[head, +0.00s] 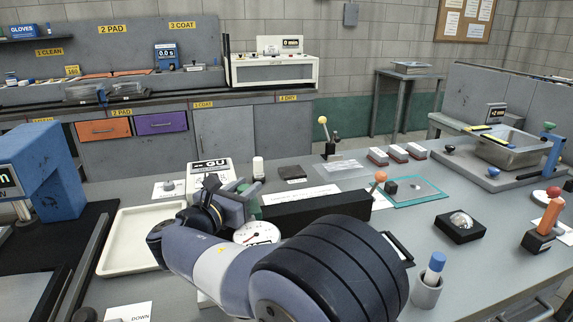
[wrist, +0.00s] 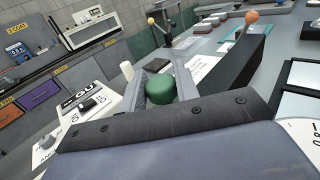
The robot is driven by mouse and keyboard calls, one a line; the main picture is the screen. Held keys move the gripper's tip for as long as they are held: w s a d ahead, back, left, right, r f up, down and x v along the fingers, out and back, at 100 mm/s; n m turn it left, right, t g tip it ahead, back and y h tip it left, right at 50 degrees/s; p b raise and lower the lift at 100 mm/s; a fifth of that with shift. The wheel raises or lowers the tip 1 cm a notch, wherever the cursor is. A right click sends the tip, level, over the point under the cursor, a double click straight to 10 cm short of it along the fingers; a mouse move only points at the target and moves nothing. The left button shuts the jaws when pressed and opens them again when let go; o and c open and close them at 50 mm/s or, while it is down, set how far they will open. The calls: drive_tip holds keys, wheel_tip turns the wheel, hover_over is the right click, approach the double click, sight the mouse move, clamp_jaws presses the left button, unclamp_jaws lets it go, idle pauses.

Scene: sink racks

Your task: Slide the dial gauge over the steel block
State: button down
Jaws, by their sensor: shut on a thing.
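My gripper (head: 243,193) is low over the bench at the left end of a long black bar. In the wrist view its grey jaws (wrist: 160,82) are closed around a green round knob (wrist: 159,90). The knob appears to belong to the dial gauge. The gauge's white dial face (head: 257,233) shows beside my arm in the head view, partly hidden by it. I cannot tell for sure which thing is the steel block. A small dark flat block (head: 292,173) lies behind the gripper, and the long black bar (head: 330,208) stands to its right.
A cream tray (head: 118,262) lies to the left. A pen cup (head: 427,290) stands front right.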

drive_tip(key=s+a+p, duration=0.1)
drive_tip(key=a, duration=0.2)
drive_tip(key=s+a+p, duration=0.1)
drive_tip(key=a, duration=0.2)
drive_tip(key=s+a+p, duration=0.1)
drive_tip(key=a+p, duration=0.1)
drive_tip(key=a, duration=0.1)
drive_tip(key=c, duration=1.1)
unclamp_jaws()
drive_tip(key=shift+a, duration=0.1)
drive_tip(key=shift+s, duration=0.1)
drive_tip(key=p+v, duration=0.2)
drive_tip(key=v, duration=0.5)
drive_tip(key=shift+s, duration=0.15)
